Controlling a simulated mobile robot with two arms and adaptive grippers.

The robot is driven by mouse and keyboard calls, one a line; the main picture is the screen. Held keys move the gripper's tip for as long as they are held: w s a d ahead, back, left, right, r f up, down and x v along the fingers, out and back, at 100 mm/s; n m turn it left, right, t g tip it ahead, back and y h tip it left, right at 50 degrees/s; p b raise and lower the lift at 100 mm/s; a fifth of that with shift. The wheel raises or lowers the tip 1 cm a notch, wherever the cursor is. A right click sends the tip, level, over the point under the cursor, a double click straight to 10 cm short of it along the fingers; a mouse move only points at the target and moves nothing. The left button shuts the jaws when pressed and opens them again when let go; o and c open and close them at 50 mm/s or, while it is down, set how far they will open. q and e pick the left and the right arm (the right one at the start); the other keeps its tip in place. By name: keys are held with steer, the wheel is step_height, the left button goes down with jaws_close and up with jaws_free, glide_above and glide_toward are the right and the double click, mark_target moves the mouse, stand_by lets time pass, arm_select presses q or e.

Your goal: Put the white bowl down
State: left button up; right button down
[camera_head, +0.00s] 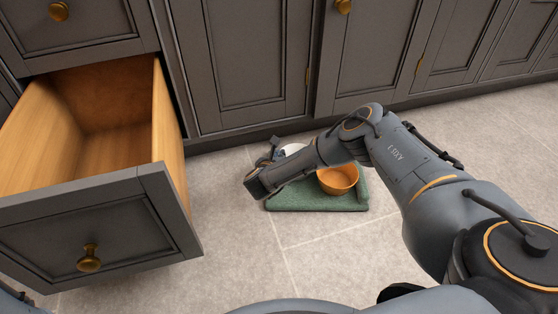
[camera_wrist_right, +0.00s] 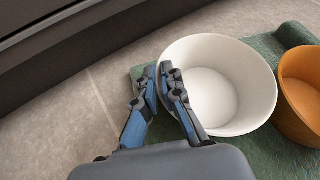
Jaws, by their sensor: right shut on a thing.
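The white bowl (camera_wrist_right: 222,85) is upright at the left part of the green mat in the right wrist view. In the head view only a bit of the white bowl (camera_head: 293,149) shows behind my right arm. My right gripper (camera_wrist_right: 161,84) is shut on the bowl's left wall, one finger inside the rim and one outside. In the head view the fingers of my right gripper (camera_head: 273,151) are partly hidden by the wrist. The bowl's base is hidden, so I cannot tell whether it touches the mat. My left gripper is not in view.
The green mat (camera_head: 315,203) lies on the tiled floor before grey cabinets. An orange bowl (camera_head: 338,180) stands on it, close to the white bowl's right side. An open, empty drawer (camera_head: 95,230) juts out at left. Floor in front of the mat is clear.

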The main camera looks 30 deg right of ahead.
steer(key=c, duration=1.9)
jaws_free()
steer(key=o, duration=0.4)
steer(key=shift+s+a+r+p, duration=0.15)
steer(key=shift+r+p, duration=0.1)
steer(key=shift+p, duration=0.15)
steer(key=p+v, duration=0.7)
steer(key=v, duration=0.4)
steer(key=shift+s+a, duration=0.15)
steer(key=shift+a, duration=0.1)
